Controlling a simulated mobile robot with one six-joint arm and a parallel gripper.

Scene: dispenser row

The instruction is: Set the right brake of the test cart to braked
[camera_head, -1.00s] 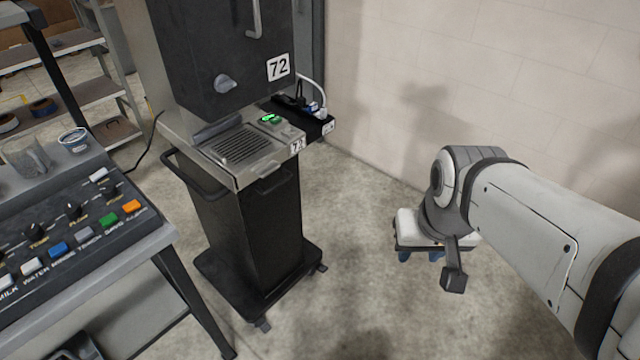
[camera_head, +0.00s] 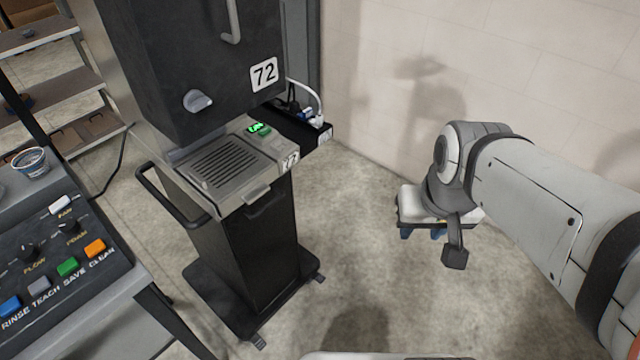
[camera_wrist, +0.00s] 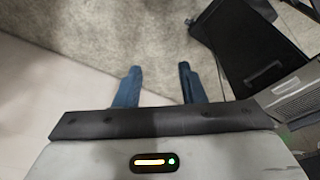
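The test cart (camera_head: 245,245) is a black wheeled cart under a dark machine marked 72. Its low base (camera_head: 225,310) has a small caster or pedal (camera_head: 259,341) at the front corner and another (camera_head: 318,277) at the right corner. The pictures are too small to tell whether either is braked. The cart also shows at upper right in the wrist view (camera_wrist: 238,40). My gripper (camera_head: 422,233) points down to the right of the cart, apart from it. In the wrist view its two blue fingers (camera_wrist: 158,82) are spread with nothing between them.
A bench with a button panel (camera_head: 60,250) stands at left. A pale wall (camera_head: 430,60) is behind my arm. Bare floor (camera_head: 365,250) lies between cart and gripper.

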